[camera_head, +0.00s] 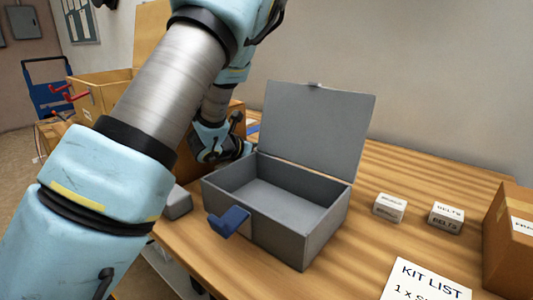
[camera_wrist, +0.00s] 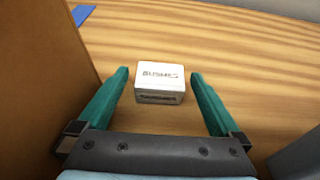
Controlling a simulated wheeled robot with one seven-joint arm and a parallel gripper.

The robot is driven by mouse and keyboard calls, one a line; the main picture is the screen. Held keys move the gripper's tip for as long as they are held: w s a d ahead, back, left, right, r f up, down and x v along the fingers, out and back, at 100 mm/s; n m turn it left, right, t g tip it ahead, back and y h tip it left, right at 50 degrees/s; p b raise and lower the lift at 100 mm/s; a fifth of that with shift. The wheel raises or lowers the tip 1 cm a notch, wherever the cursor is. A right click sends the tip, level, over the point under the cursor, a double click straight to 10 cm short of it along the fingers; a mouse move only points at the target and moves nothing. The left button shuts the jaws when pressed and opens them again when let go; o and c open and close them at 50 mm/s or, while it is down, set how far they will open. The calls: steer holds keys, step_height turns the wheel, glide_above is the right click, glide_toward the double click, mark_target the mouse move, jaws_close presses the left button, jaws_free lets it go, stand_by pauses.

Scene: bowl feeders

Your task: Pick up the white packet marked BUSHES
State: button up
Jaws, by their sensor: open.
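The white packet marked BUSHES (camera_wrist: 160,83) lies on the wooden table in the wrist view, its label facing up. My gripper (camera_wrist: 160,73) is open, with one teal finger on each side of the packet. There is a gap between each finger and the packet, and neither seems to touch it. In the head view my gripper is mostly hidden behind my arm, beyond the grey box, and the BUSHES packet is not visible there.
The open grey metal box (camera_head: 226,197) with a blue latch stands beside my arm. A brown wall (camera_wrist: 40,70) rises close to my left finger. Another white packet (camera_head: 389,208), the BELTS packet (camera_head: 446,218), a KIT LIST sheet (camera_head: 425,283) and a cardboard box (camera_head: 508,245) are at right.

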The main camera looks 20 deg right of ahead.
steer(key=p+x, duration=0.1)
steer(key=x, duration=0.3)
steer(key=shift+w+d+f, duration=0.1)
steer(key=shift+w+d, duration=0.05)
steer(key=shift+d, duration=0.05)
steer(key=c, duration=1.5)
steer(key=shift+o, duration=0.2)
